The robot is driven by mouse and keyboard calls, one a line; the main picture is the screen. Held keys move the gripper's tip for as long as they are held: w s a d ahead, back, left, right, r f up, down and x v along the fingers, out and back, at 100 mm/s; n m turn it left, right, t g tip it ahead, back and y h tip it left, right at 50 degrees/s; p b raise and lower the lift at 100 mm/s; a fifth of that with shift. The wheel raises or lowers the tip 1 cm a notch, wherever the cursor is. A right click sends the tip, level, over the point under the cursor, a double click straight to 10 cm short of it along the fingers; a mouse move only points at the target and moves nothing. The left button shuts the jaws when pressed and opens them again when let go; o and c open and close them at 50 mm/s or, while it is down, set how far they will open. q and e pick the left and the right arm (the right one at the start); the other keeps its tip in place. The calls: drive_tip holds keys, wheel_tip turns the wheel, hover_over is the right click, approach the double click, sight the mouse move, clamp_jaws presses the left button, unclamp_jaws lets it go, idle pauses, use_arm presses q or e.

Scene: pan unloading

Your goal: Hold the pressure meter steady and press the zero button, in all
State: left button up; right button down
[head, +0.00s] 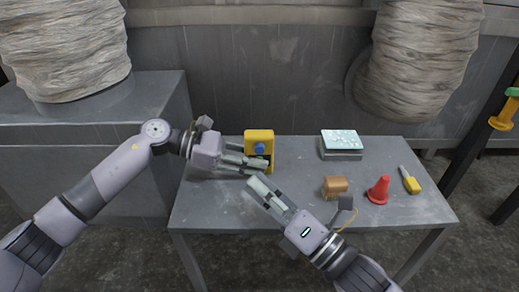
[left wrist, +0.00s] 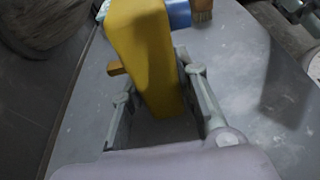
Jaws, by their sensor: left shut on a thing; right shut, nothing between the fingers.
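The pressure meter is a yellow box (head: 259,137) standing upright on the grey table, with a blue round part (head: 259,148) on its front. My left gripper (head: 255,160) comes from the left and is shut on the meter. In the left wrist view the yellow meter (left wrist: 147,60) stands between the two fingers, with the blue part (left wrist: 179,14) at its upper right. My right gripper (head: 258,188) is shut and empty, in front of the meter and a little apart from it. I cannot make out which part is the zero button.
A box with a pale patterned top (head: 342,140) stands at the back right. The front left of the table is clear.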

use_arm(q)
drive_tip(key=o, duration=1)
drive_tip(key=shift+c, duration=0.2)
drive_tip(key=shift+a, duration=0.1)
